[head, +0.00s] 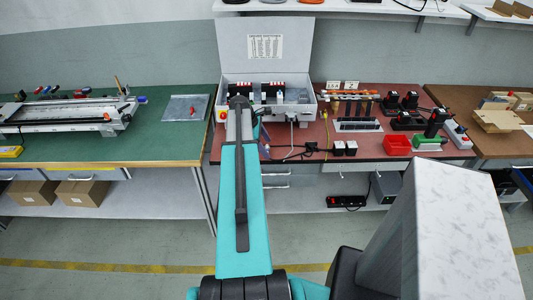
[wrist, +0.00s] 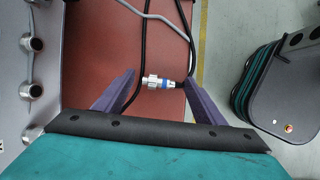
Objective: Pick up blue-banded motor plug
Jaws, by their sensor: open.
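The blue-banded motor plug (wrist: 164,83) shows in the wrist view, a silver connector with a blue ring, lying across the picture. Black cables run close by at both its ends. My gripper (wrist: 159,78) has its two purple fingers spread, one on each side of the plug in the picture. No contact shows between fingers and plug, and the height between them is hard to judge. I cannot make out the plug there.
A grey panel with round sockets (wrist: 32,44) stands close on the left in the wrist view. A grey cable (wrist: 150,14) crosses above the plug. The red bench top (wrist: 90,60) ends at the right, with floor beyond. A red bin (head: 397,144) sits farther right.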

